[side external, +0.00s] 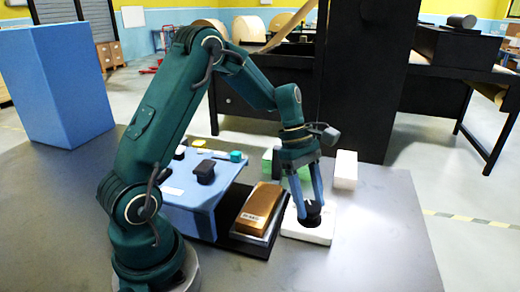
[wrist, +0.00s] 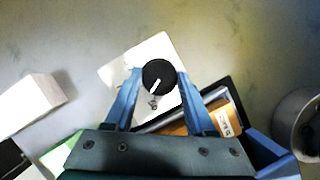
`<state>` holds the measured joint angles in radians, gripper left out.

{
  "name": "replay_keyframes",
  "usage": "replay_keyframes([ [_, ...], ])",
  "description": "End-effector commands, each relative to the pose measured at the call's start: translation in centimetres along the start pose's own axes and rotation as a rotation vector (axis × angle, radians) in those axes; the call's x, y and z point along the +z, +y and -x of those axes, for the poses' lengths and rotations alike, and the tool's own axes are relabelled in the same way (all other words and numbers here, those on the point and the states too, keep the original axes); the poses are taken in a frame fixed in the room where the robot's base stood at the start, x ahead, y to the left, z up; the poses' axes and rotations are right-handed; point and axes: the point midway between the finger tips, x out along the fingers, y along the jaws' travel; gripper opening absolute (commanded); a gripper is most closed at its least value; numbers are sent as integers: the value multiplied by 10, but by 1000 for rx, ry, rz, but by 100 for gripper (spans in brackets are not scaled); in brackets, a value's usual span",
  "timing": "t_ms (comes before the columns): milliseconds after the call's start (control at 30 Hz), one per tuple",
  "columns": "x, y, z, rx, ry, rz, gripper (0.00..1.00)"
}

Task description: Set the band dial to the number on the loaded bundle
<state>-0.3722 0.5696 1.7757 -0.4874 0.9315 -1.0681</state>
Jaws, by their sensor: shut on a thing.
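The band dial is a round black knob (wrist: 157,70) with a white pointer line, on a white base plate (side external: 305,236). The pointer slants from upper right to lower left in the wrist view. My gripper (side external: 312,207) points down with its blue fingers on either side of the knob, shut on it. The plate also shows in the wrist view (wrist: 118,70). The loaded bundle (side external: 262,203) is brown with a white label and lies on a black tray (side external: 238,243) just left of the dial. Its label is too small to read; part of the bundle shows in the wrist view (wrist: 203,119).
A blue stand (side external: 190,215) with a black block (side external: 204,173) and small coloured pieces is left of the tray. A green block (side external: 276,162) and a white block (side external: 345,170) stand behind the dial. A tall blue box (side external: 62,85) is at the back left. The grey table is clear at right.

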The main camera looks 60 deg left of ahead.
Motion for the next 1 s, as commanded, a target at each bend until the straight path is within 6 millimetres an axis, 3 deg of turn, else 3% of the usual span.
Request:
replay_keyframes([
  [1000, 3, 6, -1, -369, 1, -895, 0],
])
